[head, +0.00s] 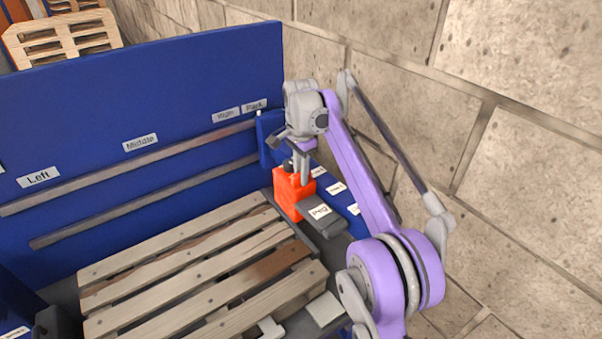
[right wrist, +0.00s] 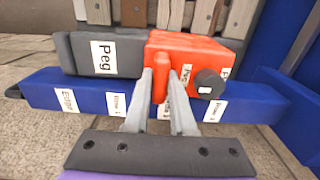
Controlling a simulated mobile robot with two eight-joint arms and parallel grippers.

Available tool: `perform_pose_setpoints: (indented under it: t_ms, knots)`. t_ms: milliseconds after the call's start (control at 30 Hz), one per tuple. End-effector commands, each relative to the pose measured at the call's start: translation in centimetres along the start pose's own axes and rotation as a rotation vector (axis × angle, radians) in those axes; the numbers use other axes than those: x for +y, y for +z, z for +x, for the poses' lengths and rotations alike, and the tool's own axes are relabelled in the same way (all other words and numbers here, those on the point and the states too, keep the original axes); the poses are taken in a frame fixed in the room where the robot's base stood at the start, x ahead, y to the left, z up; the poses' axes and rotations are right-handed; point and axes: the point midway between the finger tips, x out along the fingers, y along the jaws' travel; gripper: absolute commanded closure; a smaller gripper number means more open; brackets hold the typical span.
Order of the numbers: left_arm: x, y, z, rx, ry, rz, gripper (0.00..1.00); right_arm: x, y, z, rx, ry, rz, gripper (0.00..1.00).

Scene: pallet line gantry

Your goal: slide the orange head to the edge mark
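The orange head (head: 290,190) sits at the right end of the pallet station, beside a grey block labelled "Peg" (head: 322,214). In the right wrist view, the orange head (right wrist: 190,50) is on the blue rail (right wrist: 250,105), with a black knob (right wrist: 208,83) on its front. The Edge label (right wrist: 68,100) is on the rail, left of the head and below the Peg block. My right gripper (head: 300,165) reaches down to the head. Its fingers (right wrist: 162,88) close on both sides of an upright orange grip. They partly cover a label behind. My left gripper is not in view.
A wooden pallet (head: 190,262) lies left of the head. A tall blue panel (head: 150,95) with Left, Middle, Right and Park labels stands behind it. A stone wall (head: 520,170) rises on the right. The rail left of the head looks clear.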

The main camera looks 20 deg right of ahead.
Motion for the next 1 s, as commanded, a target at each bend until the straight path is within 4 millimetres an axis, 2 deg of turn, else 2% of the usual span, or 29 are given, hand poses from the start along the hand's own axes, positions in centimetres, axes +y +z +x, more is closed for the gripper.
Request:
perform_pose_setpoints:
  t_ms: [33,100,1000]
  knots:
    - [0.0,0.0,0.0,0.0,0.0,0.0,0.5,0.02,0.0,-0.01,0.0,0.001,0.0,0.89]
    - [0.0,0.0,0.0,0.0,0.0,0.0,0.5,0.02,0.0,-0.01,0.0,0.001,0.0,1.0]
    - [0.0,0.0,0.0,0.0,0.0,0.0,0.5,0.02,-0.02,0.0,0.0,0.001,0.0,1.0]
